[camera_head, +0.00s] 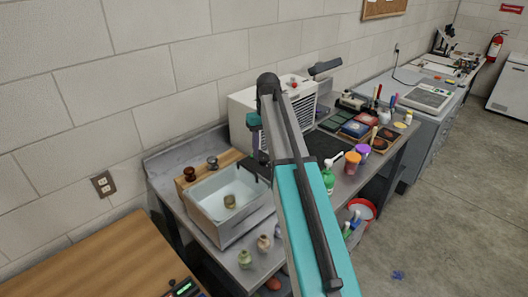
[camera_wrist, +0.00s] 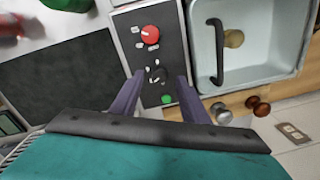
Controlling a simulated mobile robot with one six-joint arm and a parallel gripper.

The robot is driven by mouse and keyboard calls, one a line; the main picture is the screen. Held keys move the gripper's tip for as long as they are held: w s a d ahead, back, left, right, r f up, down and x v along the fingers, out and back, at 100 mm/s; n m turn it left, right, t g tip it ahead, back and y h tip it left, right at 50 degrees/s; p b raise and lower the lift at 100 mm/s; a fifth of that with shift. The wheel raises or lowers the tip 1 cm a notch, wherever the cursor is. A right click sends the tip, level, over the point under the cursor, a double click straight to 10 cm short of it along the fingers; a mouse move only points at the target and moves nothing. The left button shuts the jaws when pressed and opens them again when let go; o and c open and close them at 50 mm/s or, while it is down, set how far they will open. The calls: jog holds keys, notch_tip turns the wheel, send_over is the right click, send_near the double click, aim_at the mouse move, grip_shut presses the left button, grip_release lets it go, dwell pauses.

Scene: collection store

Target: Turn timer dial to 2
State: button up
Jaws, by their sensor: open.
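A dark control panel (camera_wrist: 135,25) shows in the wrist view. It carries a red knob (camera_wrist: 150,34), a black dial (camera_wrist: 157,74) with small pale marks around it, and a green button (camera_wrist: 167,99). The marks are too small to read, so I cannot tell the dial's setting or which control is labelled timer. My gripper (camera_wrist: 160,76) is open, its two purple fingers on either side of the black dial, with gaps showing. I cannot tell their height above it. In the head view my gripper (camera_head: 257,152) points down beside a white machine (camera_head: 240,108); the panel is hidden there.
A sink (camera_head: 205,200) with a dark faucet (camera_wrist: 216,50) lies beside the panel. Small knobs (camera_wrist: 262,107) stand at its wooden edge. Bottles (camera_head: 264,243), a green bottle (camera_head: 328,180) and cups (camera_head: 352,162) crowd the bench. Open floor (camera_head: 440,220) lies at right.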

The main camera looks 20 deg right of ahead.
aim_at(265, 159)
jog(key=shift+d+r+p, duration=0.15)
jog(key=shift+r+p, duration=1.05)
jog(key=shift+r, duration=1.1)
jog(key=shift+s, duration=0.1)
